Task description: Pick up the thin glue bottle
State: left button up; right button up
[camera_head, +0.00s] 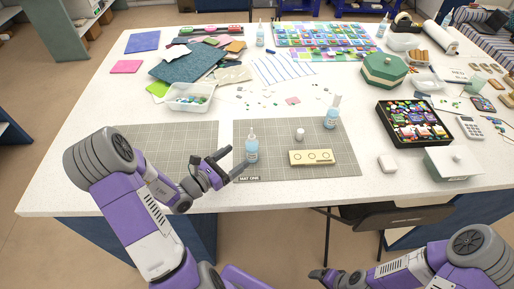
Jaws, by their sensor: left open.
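A slim clear glue bottle with pale blue contents and a white cap (252,148) stands upright on the grey gridded mat (285,131). My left gripper (236,161) is open just left of and in front of this bottle, with its fingers pointing towards it. I cannot tell whether a fingertip touches it. A second, similar bottle with a blue label (331,115) stands upright at the mat's right. Which bottle is called thin is not clear. My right gripper (319,275) is low in the picture, off the table's front edge, and its jaws are too small to read.
A clear tub (190,98) stands behind left. A black tray (414,122) and a white box (453,163) stand right.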

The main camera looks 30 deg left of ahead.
aim_at(247, 152)
pick_arm(q)
jog(key=f, duration=0.1)
jog(key=w+f+b, duration=0.1)
jog(key=f+b, duration=0.1)
jog(key=shift+w+f, duration=0.2)
jog(key=shift+w, duration=0.05)
jog(key=shift+w+d, duration=0.25)
jog(key=shift+w, duration=0.25)
jog(key=b+x, duration=0.1)
jog(key=x, duration=0.5)
jog(key=shift+w+a+r, duration=0.1)
jog(key=shift+w+r, duration=0.05)
jog(key=shift+w, duration=0.1)
pick_arm(e)
jog(key=f, duration=0.2)
jog(key=w+f, duration=0.1)
jog(key=f, duration=0.1)
jog(key=shift+w+f, duration=0.1)
jog(key=shift+f, duration=0.05)
pick_arm(q)
jog(key=c, duration=1.3)
jog(key=shift+o, duration=0.2)
jog(key=shift+r, duration=0.15)
